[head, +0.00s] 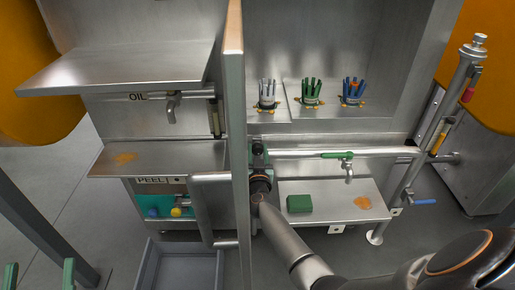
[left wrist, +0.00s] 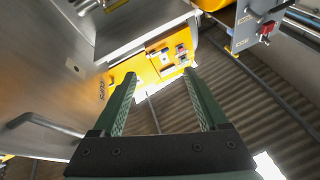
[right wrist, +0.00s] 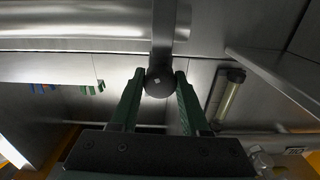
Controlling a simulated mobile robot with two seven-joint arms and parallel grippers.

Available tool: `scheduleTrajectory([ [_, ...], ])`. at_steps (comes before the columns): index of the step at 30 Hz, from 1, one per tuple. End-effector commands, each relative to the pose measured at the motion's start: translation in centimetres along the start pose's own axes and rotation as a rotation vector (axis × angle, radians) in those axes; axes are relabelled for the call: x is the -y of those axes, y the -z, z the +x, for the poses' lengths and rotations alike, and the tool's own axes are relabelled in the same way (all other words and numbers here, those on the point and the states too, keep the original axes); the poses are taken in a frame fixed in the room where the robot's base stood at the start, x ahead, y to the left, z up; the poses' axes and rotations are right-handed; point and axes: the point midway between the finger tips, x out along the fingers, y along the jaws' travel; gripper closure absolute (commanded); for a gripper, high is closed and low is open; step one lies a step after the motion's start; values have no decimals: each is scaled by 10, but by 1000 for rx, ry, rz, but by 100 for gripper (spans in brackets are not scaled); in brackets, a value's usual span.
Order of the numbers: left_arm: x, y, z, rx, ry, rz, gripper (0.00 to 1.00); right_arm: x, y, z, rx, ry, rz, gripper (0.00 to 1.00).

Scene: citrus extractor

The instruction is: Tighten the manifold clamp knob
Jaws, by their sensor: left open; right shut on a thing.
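The clamp knob (right wrist: 159,84) is a dark ball on a metal stem, seen in the right wrist view between the green fingertips. My right gripper (right wrist: 160,76) is shut on it. In the head view my right gripper (head: 260,165) reaches up to the left end of the horizontal manifold pipe (head: 300,153), just right of the upright panel edge. The fingers and arm largely hide the knob there. My left gripper (head: 40,274) is open and empty at the lower left of the head view, away from the knob. Its spread green fingers also show in the left wrist view (left wrist: 165,100).
An upright metal panel (head: 236,120) stands close left of my right gripper. A green block (head: 299,203) lies on the lower shelf (head: 330,213). A green-handled tap (head: 345,158) hangs on the pipe. White, green and blue pronged cups stand above. An open drawer (head: 180,270) lies below left.

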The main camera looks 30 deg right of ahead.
Motion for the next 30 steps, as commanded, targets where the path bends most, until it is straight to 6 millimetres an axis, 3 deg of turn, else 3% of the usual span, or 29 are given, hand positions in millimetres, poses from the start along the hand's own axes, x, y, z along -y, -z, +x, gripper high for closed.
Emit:
scheduleTrajectory([
  [6, -3, -32, -5, 138, 3, -41, 24, 0, 1, 0, 1, 0, 172, 100],
  [12, -5, -48, -9, 200, 3, -58, 24, 0, 0, 0, 2, 1, 301, 100],
  [30, -7, -57, -12, 237, 2, -68, 24, 0, -1, 0, 2, 1, 421, 100],
])
